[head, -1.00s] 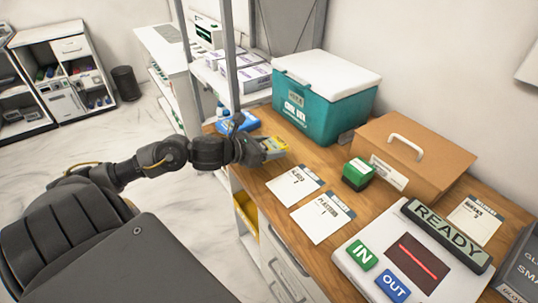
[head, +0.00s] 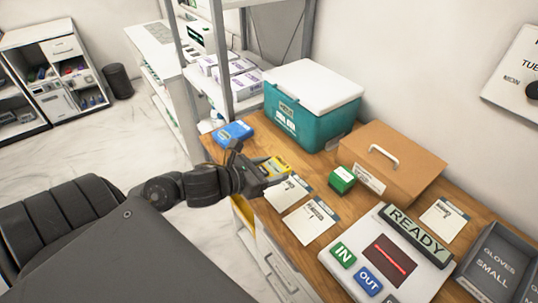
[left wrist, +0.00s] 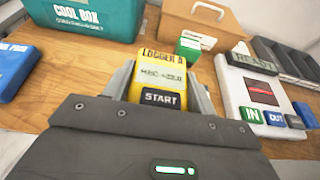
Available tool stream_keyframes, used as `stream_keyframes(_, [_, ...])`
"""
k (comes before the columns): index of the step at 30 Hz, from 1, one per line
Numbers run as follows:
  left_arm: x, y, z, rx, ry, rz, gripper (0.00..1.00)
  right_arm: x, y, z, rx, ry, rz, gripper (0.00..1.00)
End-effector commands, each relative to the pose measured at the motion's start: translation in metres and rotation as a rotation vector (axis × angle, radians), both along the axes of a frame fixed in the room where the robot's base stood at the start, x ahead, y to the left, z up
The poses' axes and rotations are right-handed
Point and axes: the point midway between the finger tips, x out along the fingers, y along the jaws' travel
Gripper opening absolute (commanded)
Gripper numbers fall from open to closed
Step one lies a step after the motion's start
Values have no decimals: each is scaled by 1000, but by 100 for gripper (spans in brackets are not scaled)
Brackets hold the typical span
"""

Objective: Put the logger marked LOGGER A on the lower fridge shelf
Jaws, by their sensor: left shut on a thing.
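A yellow logger (head: 277,166) with a grey START button is in the jaws of my left gripper (head: 262,178). In the left wrist view the logger (left wrist: 162,68) sits between the two fingers, its face towards the camera. Its label reads LOGGER and a last letter that is blurred, perhaps A. My left gripper is shut on it, over the left part of the wooden counter (head: 310,178). I cannot tell how high it is above the counter. My right gripper is not in view. I cannot make out a fridge shelf in these views.
A teal cool box (head: 305,115) stands behind the logger, and a blue pack (head: 232,133) lies to its left. A green block (head: 342,180), a cardboard box (head: 392,165), paper cards and a READY panel (head: 385,255) fill the right. A metal rack post (head: 220,60) rises behind.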

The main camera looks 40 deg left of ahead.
Motion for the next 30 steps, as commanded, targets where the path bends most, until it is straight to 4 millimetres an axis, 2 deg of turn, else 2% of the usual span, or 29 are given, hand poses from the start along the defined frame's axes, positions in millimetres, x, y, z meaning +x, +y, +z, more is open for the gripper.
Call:
stream_keyframes(3, [-2,-3,3,-2,-1,2,29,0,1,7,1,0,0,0])
stream_keyframes(20, [-3,-4,2,3,0,2,29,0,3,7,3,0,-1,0])
stream_keyframes(25, [-9,-12,-8,-7,0,-9,29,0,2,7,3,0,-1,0])
stream_keyframes(28, [-16,-27,-23,-7,0,-57,29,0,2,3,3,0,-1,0])
stream_keyframes(30, [-13,-40,-28,-3,-7,-107,29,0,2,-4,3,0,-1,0])
